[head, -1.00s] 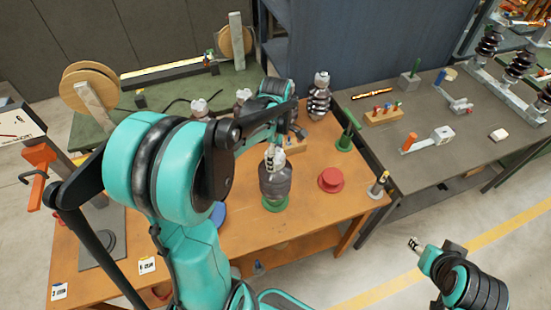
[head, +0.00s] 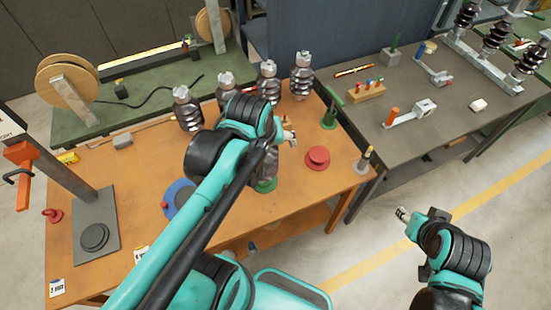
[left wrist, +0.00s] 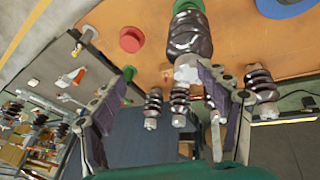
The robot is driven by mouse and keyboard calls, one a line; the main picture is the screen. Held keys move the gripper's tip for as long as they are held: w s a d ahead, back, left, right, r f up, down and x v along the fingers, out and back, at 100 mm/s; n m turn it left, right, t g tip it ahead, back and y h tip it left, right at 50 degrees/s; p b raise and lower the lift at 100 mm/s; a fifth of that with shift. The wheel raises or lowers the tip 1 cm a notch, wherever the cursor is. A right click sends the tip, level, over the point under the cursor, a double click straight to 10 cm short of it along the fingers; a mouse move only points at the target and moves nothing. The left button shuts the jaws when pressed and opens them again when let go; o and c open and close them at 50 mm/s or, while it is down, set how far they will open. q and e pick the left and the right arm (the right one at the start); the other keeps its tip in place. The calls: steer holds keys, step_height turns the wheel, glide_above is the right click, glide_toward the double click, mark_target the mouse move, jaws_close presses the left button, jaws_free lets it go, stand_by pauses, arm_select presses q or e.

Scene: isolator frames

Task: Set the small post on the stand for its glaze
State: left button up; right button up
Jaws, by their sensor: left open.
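A dark ribbed post with a pale cap (head: 268,166) stands upright on a green round stand (head: 265,186), partly hidden by my left arm in the head view. In the left wrist view the post (left wrist: 190,36) and the edge of its green stand (left wrist: 187,6) show at the top. My left gripper (left wrist: 166,70) is open, and the post's cap is close to its right fingertip; I cannot tell whether they touch. Several similar posts stand in a row at the back, one of them here (head: 300,76). My right gripper (head: 403,214) hangs off the table, its jaws too small to judge.
A red round stand (head: 317,158) lies right of the post, and a blue one (head: 180,197) lies left. A green upright (head: 331,110) stands behind the red stand. A grey base plate (head: 98,243) with a column occupies the table's left end.

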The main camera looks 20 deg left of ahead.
arm_select(q)
steer(key=s+m, duration=0.1)
steer(key=m, duration=0.1)
steer(key=s+d+f+m+t, duration=0.1)
steer(key=m, duration=0.1)
steer(key=s+d+f+m+t, duration=0.1)
steer(key=m, duration=0.1)
steer(key=shift+d+m, duration=0.25)
steer(key=shift+m, duration=0.05)
steer(key=shift+w+f, duration=0.1)
step_height(320, 180, down, 19)
steer(key=b, duration=1.9)
steer(key=shift+f+b, duration=0.2)
steer(key=shift+b, duration=0.1)
